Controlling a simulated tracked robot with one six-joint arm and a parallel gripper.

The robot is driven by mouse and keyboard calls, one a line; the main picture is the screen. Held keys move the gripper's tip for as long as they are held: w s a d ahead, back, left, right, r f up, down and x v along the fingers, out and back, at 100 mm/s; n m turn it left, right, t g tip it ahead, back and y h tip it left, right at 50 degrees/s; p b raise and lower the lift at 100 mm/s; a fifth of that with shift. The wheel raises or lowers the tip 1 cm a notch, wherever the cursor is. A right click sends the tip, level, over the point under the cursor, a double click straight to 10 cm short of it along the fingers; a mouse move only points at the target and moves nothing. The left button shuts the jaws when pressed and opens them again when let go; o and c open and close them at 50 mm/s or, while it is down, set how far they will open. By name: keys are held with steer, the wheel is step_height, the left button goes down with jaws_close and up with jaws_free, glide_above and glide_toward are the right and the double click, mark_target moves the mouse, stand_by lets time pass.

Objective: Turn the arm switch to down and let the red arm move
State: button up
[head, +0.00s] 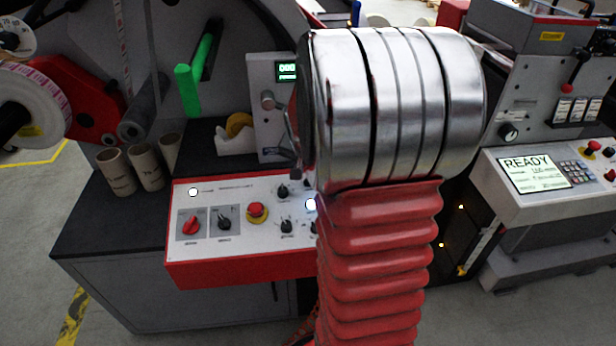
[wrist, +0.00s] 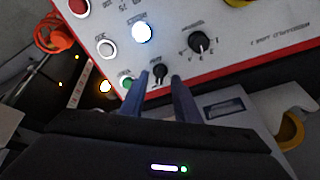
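A white control panel with a red edge (head: 175,262) stands in the head view. It carries a red rotary switch (head: 191,225), a black switch (head: 224,222) and several small black knobs. I cannot read which one is labelled as the arm switch. In the wrist view, my gripper (wrist: 160,79) has its two blue fingers apart. A small black knob (wrist: 160,72) shows between the fingertips, with a gap on each side; contact is not visible. The red arm (head: 75,100) is at the left of the machine, beside a label roll. My gripper is hidden in the head view.
A red mushroom button (head: 256,210) sits on the panel. In the wrist view, a lit white button (wrist: 141,32), a green button (wrist: 126,83) and another black knob (wrist: 199,42) are close to the fingers. Cardboard cores (head: 117,172) stand left of the panel.

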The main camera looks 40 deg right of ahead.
steer(key=v, duration=1.1)
steer(key=shift+a+r, duration=0.1)
stand_by(0.4)
steer(key=s+a+r+n+y, duration=0.1)
steer(key=s+a+n, duration=0.3)
steer(key=a, duration=0.5)
steer(key=s+a+n+t+y, duration=0.1)
steer(key=s+a+n, duration=0.3)
steer(key=a, duration=0.5)
steer(key=s+a+r+n+t+y, duration=0.1)
steer(key=s+a+n, duration=0.3)
steer(key=a, duration=0.6)
steer(key=shift+s+r+n, duration=0.3)
steer(key=shift+s+n, duration=0.05)
steer(key=shift+n, duration=0.25)
stand_by(1.3)
